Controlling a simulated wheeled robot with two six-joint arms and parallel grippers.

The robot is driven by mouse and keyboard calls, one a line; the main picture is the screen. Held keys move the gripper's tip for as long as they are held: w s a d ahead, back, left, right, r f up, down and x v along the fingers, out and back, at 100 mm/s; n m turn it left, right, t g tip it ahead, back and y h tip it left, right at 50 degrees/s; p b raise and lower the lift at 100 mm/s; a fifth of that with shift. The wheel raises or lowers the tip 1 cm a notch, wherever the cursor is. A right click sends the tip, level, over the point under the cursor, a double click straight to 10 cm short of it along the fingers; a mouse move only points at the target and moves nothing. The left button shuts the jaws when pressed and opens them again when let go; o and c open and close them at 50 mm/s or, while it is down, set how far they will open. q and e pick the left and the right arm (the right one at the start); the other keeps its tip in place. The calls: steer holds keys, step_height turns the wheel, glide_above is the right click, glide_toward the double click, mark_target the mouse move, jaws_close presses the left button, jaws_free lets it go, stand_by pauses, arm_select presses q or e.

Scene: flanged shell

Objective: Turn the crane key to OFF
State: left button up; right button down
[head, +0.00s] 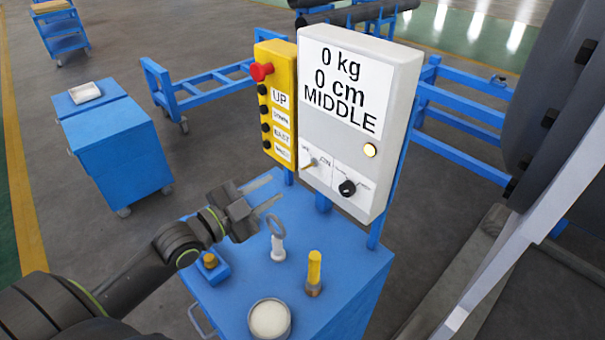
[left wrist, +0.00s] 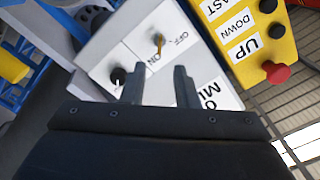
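The crane key (head: 309,164) is a small brass key on the front of the light grey control box (head: 378,60). In the left wrist view the key (left wrist: 158,45) sits beside the OFF and ON labels; I cannot tell for sure which it points to. My left gripper (head: 272,191) is open and empty, left of the box and apart from it. In the left wrist view its two fingers (left wrist: 160,76) point at the panel, with the key just beyond the gap between them. My right gripper is not in view.
A black knob (head: 347,188) is right of the key. A yellow button pendant (head: 278,100) with a red stop button stands left of the box. The blue cart top (head: 335,258) holds a ring-handled tool, a yellow-handled brush and a round tin. A large dark bolted shell (head: 560,90) is at right.

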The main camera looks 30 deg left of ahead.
mark_target(304, 169)
arm_select(q)
steer(key=x, duration=1)
steer(key=shift+d+p, duration=0.1)
steer(key=shift+p, duration=0.3)
jaws_close()
